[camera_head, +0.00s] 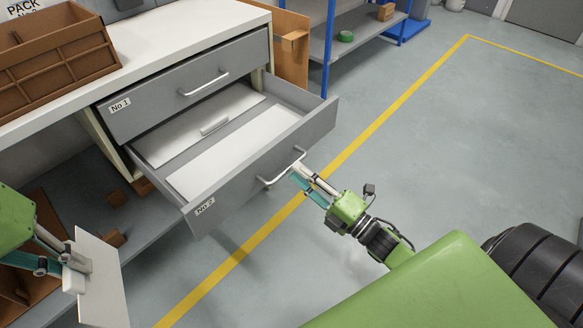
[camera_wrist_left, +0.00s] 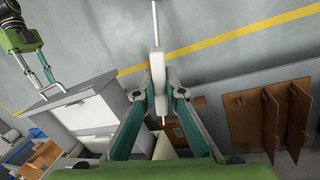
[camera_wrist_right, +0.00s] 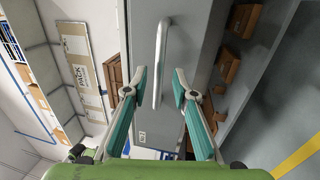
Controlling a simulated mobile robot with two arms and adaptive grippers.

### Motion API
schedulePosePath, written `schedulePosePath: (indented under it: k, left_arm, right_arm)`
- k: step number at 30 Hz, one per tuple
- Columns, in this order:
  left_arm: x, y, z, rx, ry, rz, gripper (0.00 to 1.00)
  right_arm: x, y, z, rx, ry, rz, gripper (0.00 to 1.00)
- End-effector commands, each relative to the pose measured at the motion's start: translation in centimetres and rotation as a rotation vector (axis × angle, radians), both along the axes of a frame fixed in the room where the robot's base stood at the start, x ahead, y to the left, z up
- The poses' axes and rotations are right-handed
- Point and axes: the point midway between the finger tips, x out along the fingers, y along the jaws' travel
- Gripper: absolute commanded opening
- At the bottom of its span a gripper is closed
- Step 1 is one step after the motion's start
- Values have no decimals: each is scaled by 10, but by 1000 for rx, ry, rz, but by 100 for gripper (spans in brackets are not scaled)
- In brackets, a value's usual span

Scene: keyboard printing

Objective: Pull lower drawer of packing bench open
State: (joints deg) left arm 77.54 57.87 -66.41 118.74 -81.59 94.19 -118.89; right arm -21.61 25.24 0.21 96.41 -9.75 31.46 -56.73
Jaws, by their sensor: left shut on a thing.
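The lower grey drawer (camera_head: 265,165), labelled No.2, stands pulled out from the packing bench (camera_head: 180,40). It holds flat white panels, one with a small raised block. My right gripper (camera_head: 297,170) is at the drawer's silver bar handle (camera_head: 280,174). In the right wrist view, the fingers of that gripper (camera_wrist_right: 160,77) are apart, with the handle (camera_wrist_right: 161,55) between them and gaps at both sides. My left gripper (camera_head: 75,262) is shut on the white block of a white panel (camera_head: 103,285); the panel shows edge-on in the left wrist view (camera_wrist_left: 155,25).
The upper drawer (camera_head: 190,85), labelled No.1, is shut. A brown divided organiser (camera_head: 55,50) stands on the bench top. Small brown boxes (camera_head: 117,198) lie on the lower shelf. A blue-posted rack (camera_head: 345,45) stands behind. The floor at right is clear, with a yellow line.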

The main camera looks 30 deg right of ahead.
Motion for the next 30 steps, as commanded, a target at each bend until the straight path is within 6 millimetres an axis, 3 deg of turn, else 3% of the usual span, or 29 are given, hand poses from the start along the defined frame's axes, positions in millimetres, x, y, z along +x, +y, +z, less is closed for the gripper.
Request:
schedulePosePath:
  k: [6,12,30]
  left_arm:
    - [0,0,0,0,-1,0,0]
    - [0,0,0,0,-1,0,0]
    - [0,0,0,0,-1,0,0]
  right_arm:
    - [-45,-16,-11,0,5,-1,25]
    - [-69,-24,-15,0,2,0,25]
    - [-75,-27,-15,0,1,1,25]
